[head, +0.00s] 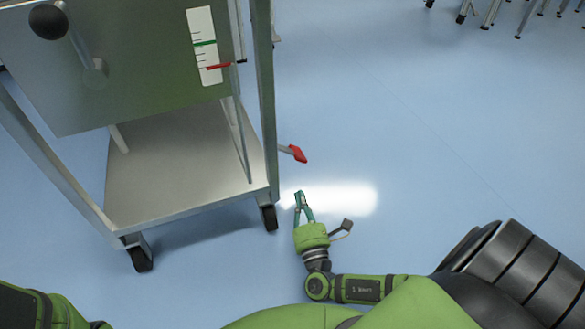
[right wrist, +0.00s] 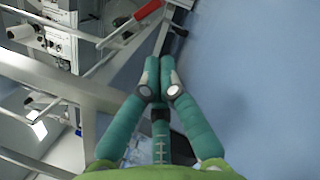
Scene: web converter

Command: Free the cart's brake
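The cart (head: 268,95) is a metal frame on dark castors, at the left of the head view. A brake lever with a red grip (head: 297,153) sticks out to the right from its side. The red grip also shows at the top of the right wrist view (right wrist: 138,17). My right gripper (head: 301,195) is beside the cart, on the near side of the lever and apart from it. In the right wrist view its fingertips (right wrist: 160,66) are together with nothing seen between them. My left gripper is out of view; only green arm parts show at bottom left.
A lower shelf (head: 180,165) and castors (head: 269,217) stand left of my right gripper. A panel with a black knob (head: 48,21) and a scale (head: 204,45) is above the shelf. Blue floor (head: 430,130) is clear to the right; metal legs (head: 490,14) stand far off.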

